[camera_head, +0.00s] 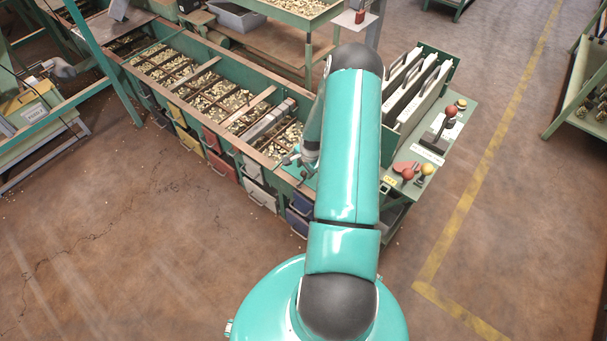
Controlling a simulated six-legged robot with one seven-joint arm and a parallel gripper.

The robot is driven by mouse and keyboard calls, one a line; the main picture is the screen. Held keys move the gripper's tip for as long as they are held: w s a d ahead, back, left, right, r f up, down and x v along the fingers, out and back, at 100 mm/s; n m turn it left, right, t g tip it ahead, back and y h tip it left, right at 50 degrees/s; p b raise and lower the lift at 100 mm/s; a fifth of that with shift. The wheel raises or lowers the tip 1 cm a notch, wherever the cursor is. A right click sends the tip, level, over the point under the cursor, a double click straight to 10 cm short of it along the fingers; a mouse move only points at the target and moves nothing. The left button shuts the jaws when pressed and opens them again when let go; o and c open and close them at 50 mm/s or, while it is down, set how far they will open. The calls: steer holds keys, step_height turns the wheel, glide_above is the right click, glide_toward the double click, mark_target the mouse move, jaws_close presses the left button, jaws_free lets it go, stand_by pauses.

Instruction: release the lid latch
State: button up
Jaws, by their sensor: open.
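My gripper (297,160) is small in the view, at the front right end of the long green nut hopper (150,84). Its fingers look apart, with nothing seen between them. It is over or beside the hopper's brown rim; I cannot tell whether it touches anything. My own teal arm hides much of the hopper's right end. I cannot make out a lid latch for certain; it may be hidden behind the arm or too small to tell.
Coloured drawers, among them a yellow one (222,167), line the hopper's front. White panels with dark handles (403,90) stand right of my arm. A control bench (430,157) there carries red and yellow knobs. The floor in front is clear.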

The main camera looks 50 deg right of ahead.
mark_target(304, 172)
steer(key=shift+w+f, duration=0.25)
steer(key=shift+f, duration=0.9)
steer(key=shift+w+f, duration=0.2)
steer(key=shift+f, duration=0.95)
steer(key=shift+c, duration=0.4)
steer(key=c, duration=0.8)
steer(key=shift+c, duration=0.2)
